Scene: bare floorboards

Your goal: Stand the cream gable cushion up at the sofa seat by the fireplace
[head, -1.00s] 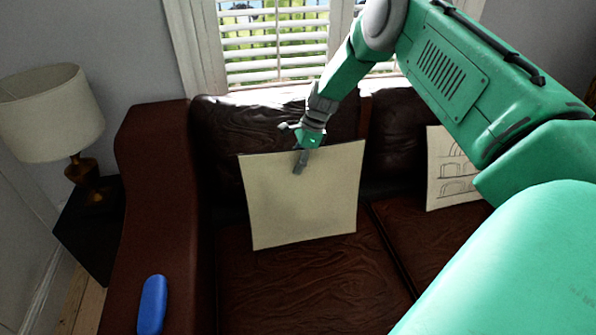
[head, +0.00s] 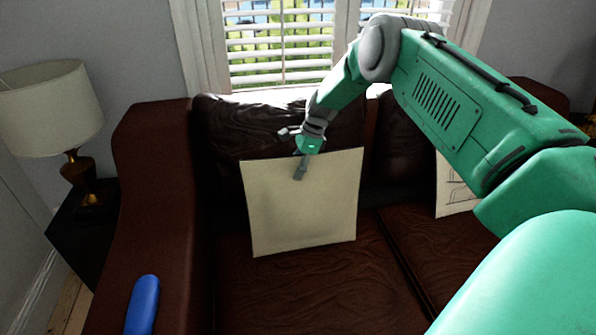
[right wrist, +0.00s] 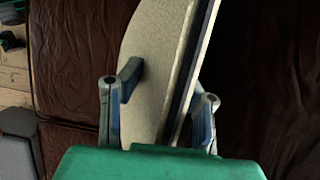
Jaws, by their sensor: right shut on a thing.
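A plain cream square cushion (head: 303,205) is upright in the head view, in front of the backrest at the left seat of the brown leather sofa (head: 290,285). Its lower edge looks at or just above the seat; I cannot tell whether it touches. My right gripper (head: 300,168) is shut on its top edge, one finger over the near face. In the right wrist view the cushion (right wrist: 160,60) runs between the two fingers, with a dark stripe along its edge. My left gripper is out of view. No fireplace shows.
A second cream cushion (head: 452,185) with line drawings leans at the right seat, partly behind my arm. A blue rounded object (head: 142,305) lies on the left armrest. A lamp (head: 50,110) stands on a dark side table (head: 85,215). A shuttered window is behind the sofa.

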